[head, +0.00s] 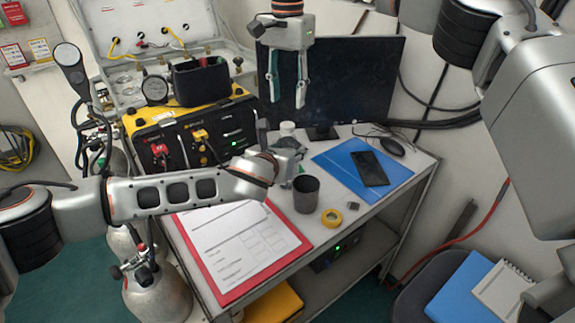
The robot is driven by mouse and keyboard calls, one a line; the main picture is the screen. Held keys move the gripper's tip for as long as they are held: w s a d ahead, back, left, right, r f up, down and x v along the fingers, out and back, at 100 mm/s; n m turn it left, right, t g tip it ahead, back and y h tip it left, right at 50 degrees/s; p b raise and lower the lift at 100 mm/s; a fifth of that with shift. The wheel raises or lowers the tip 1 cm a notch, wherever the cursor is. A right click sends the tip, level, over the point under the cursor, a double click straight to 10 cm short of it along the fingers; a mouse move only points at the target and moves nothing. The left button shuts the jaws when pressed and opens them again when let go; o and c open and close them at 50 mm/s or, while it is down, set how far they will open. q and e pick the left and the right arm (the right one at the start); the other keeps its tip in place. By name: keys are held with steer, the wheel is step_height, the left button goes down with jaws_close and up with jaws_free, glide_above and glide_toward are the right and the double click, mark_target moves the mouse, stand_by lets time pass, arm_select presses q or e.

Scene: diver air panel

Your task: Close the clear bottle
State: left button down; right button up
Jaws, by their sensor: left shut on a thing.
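A white bottle top (288,128) shows just above my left gripper (288,152), near the back of the table. I take it to be the clear bottle; its body is mostly hidden behind the gripper. My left gripper is shut around it, low over the table. My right gripper (286,100) hangs above the bottle, fingers pointing down in front of the dark monitor. Its fingers are apart with nothing between them. I cannot tell whether the white top is a cap or the bottle's neck.
A dark cup (306,193) and a yellow tape roll (332,217) stand in front of the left gripper. A red clipboard (213,281) lies at the front left, a blue folder (335,158) with a phone (369,168) to the right. The yellow-black air panel (187,137) and monitor (350,80) bound the back.

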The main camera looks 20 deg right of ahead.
mark_target(288, 125)
step_height(288, 125, down, 7)
steer(key=shift+f, duration=0.2)
stand_by(0.4)
jaws_close()
steer(key=shift+m, duration=0.3)
